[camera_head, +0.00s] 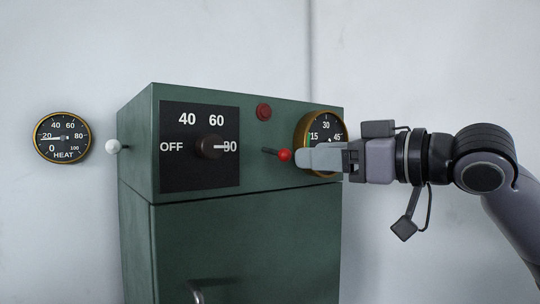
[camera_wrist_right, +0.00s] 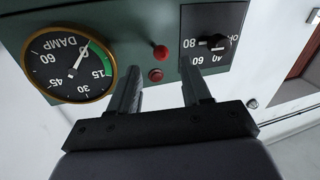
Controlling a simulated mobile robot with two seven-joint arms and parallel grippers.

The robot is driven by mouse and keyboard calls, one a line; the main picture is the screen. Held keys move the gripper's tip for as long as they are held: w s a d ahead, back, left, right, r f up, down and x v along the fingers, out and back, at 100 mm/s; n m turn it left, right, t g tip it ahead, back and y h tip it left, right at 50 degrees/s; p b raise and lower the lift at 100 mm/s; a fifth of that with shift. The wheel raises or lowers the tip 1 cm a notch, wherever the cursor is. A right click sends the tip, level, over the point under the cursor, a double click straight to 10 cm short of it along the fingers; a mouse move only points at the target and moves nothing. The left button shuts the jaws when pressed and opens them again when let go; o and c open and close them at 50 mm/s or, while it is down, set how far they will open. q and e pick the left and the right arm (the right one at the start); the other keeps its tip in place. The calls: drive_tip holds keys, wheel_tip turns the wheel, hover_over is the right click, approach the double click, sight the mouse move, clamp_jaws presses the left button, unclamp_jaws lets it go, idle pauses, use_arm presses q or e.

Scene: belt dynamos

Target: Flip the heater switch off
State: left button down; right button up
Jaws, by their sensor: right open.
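A green cabinet (camera_head: 250,240) carries a black dial plate marked OFF, 40, 60 and 80. Its dark round knob (camera_head: 210,146) has its pointer line toward 80; it also shows upside down in the right wrist view (camera_wrist_right: 214,42). A red-tipped lever (camera_head: 285,155) sticks out right of the plate, and its red ball (camera_wrist_right: 160,52) shows beyond the fingertips in the right wrist view. My right gripper (camera_head: 304,157) is open, its fingers apart and empty, close beside the red ball; I cannot tell if they touch. My left gripper is not in view.
A white-tipped lever (camera_head: 113,146) is on the cabinet's left side. A HEAT gauge (camera_head: 62,138) hangs on the wall, needle near 20. A red button (camera_head: 264,111) and a DAMP gauge (camera_wrist_right: 70,65) are on the cabinet front. The space before the knob is clear.

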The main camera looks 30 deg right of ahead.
sight(290, 153)
drive_tip(key=shift+w+a+r, duration=0.15)
drive_tip(key=shift+w, duration=0.15)
drive_tip(key=p+x, duration=0.2)
drive_tip(key=x, duration=0.3)
drive_tip(key=shift+w+a, duration=0.1)
drive_tip(key=shift+w, duration=0.1)
drive_tip(key=shift+w+a+p, duration=0.1)
drive_tip(key=shift+w+p, duration=0.2)
drive_tip(key=shift+w, duration=0.1)
drive_tip(key=shift+c, duration=0.3)
